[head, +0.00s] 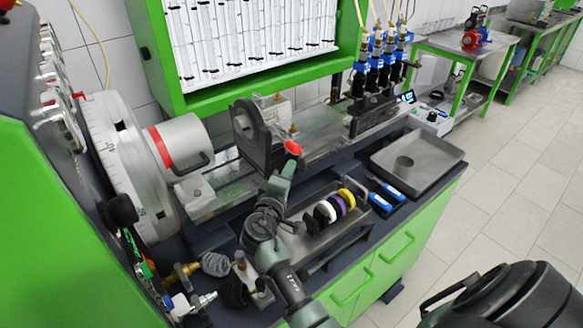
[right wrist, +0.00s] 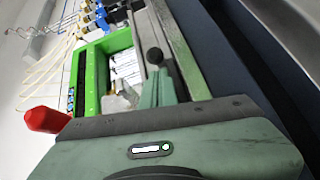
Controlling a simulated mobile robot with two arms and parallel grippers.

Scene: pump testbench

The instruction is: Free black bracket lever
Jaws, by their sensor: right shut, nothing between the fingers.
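The black bracket (head: 252,137) stands upright on the bench rail, with a pale metal pump body (head: 272,108) behind it. A lever with a red knob (head: 292,147) sticks out at its lower right side. My right gripper (head: 288,168) is shut and empty just below the red knob; I cannot tell whether it touches it. In the right wrist view, the closed green fingers (right wrist: 158,88) point up the picture, and the red knob (right wrist: 45,120) is to their left. The lever's shaft is mostly hidden. My left gripper is not in view.
A tray of coloured rings (head: 330,208) lies right of my right arm. Blue-handled tools (head: 385,190) and an empty metal tray (head: 415,160) are further right. A large white graduated dial (head: 115,165) stands left. Blue-topped injectors (head: 375,65) stand at the back of the rail.

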